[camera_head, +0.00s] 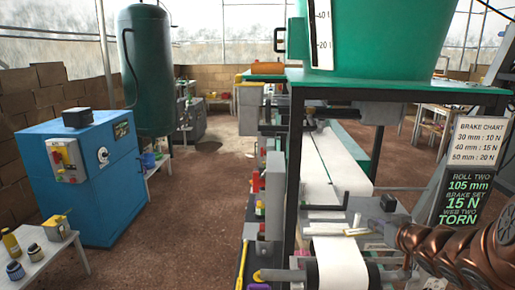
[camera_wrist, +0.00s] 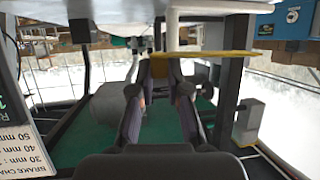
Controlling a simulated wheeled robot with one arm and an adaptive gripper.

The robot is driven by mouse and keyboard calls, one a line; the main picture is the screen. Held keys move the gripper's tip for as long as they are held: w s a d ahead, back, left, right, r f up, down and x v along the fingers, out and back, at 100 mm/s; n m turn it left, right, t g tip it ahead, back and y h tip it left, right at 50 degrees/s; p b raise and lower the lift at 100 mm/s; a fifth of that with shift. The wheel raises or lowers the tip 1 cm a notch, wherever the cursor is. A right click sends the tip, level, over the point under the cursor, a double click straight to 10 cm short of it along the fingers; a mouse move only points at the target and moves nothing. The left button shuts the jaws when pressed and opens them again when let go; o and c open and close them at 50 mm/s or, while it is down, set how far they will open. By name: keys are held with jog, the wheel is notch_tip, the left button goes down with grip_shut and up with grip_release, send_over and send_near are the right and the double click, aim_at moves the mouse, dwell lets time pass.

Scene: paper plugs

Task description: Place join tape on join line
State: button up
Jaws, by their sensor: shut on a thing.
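In the wrist view my gripper (camera_wrist: 161,68) shows two dark fingers with a narrow gap between them. A thin yellow strip (camera_wrist: 215,54) crosses at the fingertips and looks held there; I cannot tell for sure that it is the join tape. In the head view a white paper web (camera_head: 338,160) runs back through the machine, and white paper covers the front roller (camera_head: 340,262). I cannot make out a join line. My copper-coloured arm comes in at the lower right; the gripper's tips are not clear there.
A green-topped machine frame (camera_head: 292,130) stands over the web. Signs at the right include a brake chart (camera_head: 478,142) and a dark board (camera_head: 464,203) reading web two torn. A blue cabinet (camera_head: 85,180) and a small white table (camera_head: 40,262) stand left. The brown floor (camera_head: 190,220) between is clear.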

jog(key=w+a+r+n+y+p, duration=0.1)
jog(key=w+a, duration=0.1)
jog(key=a, duration=0.5)
jog(key=w+a+r+n+y+p, duration=0.1)
jog(key=w+a, duration=0.2)
jog(key=a, duration=0.4)
jog(key=shift+w+g, duration=0.3)
jog(key=shift+w, duration=0.05)
